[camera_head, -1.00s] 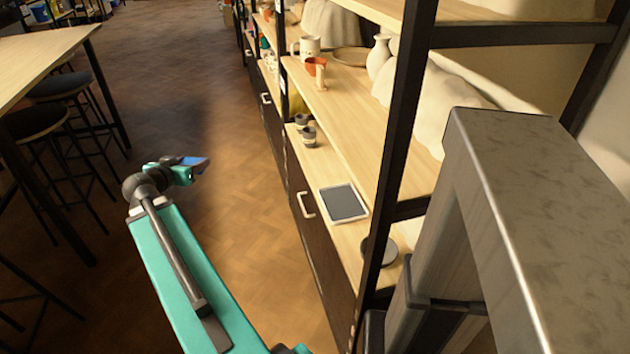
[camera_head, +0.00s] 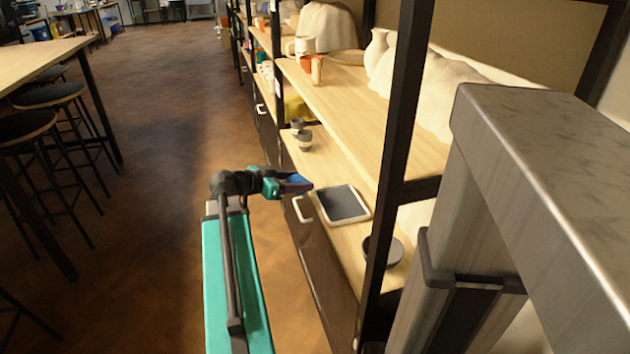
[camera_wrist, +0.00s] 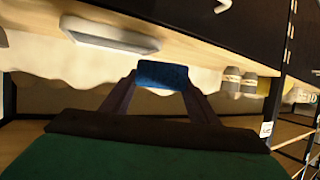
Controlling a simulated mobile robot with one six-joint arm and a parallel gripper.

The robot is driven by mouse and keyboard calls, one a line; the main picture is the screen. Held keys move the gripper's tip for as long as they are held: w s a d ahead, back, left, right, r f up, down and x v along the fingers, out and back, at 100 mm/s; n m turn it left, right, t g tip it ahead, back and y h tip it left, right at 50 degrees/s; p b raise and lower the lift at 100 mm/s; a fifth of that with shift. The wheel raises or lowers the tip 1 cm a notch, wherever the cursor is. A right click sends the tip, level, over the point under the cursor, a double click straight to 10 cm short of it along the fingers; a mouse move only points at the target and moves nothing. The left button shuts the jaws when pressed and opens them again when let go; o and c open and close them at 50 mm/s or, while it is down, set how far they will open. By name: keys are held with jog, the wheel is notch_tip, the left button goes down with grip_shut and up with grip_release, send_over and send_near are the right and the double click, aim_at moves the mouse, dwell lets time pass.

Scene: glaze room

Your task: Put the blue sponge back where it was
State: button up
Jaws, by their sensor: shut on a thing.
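My gripper (camera_head: 300,184) is shut on the blue sponge (camera_head: 293,179), in front of the lower shelf's edge in the head view. In the wrist view the sponge (camera_wrist: 163,75) sits between the two fingertips. A grey tray with a white rim (camera_head: 323,207) lies on the lower shelf (camera_head: 329,165), just right of the gripper. The tray also shows in the wrist view (camera_wrist: 84,39), and its visible surface is bare.
Two small grey-and-cream jars (camera_head: 304,142) stand behind the tray, and a dark round bowl (camera_head: 383,250) stands in front of it. A black shelf post (camera_head: 395,160) rises close to the bowl. Stools (camera_head: 50,95) and a table stand left; the floor between is clear.

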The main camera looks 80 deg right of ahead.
jog(key=shift+s, duration=0.1)
dwell(0.3)
jog(key=b, duration=0.3)
send_over(313, 176)
jog(key=shift+s+f, duration=0.1)
jog(key=shift+f, duration=0.65)
jog(key=shift+a, duration=0.1)
jog(key=shift+f+b, duration=0.6)
jog(key=shift+f, duration=1.15)
jog(key=shift+f, duration=0.15)
jog(key=o, duration=1)
